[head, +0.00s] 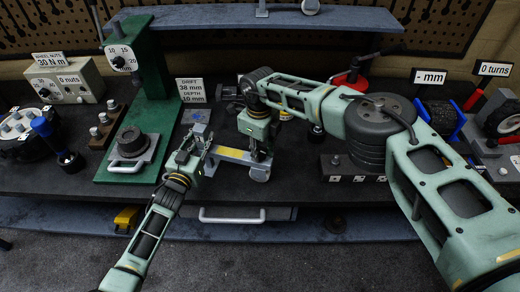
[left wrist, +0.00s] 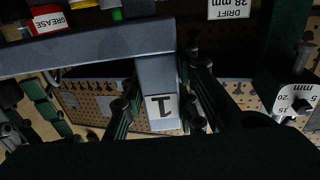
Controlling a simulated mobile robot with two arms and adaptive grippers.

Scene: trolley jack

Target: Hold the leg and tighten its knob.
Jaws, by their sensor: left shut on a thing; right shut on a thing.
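The leg (head: 235,154), a light bar with a yellow stretch, reaches over the front of the bench in the head view. My left gripper (head: 195,153) is shut on its left end. In the left wrist view a grey leg end (left wrist: 157,75) with a white "1" label stands between my left fingers (left wrist: 160,105). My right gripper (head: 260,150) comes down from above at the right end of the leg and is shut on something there. The knob is not clearly visible; my right gripper hides that spot. A small pale round part (head: 259,173) shows just below.
A green press (head: 148,85) stands left of the leg, with a "DRIFT 38 mm" sign (head: 192,91) beside it. A drawer handle (head: 232,215) lies below the leg at the bench front.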

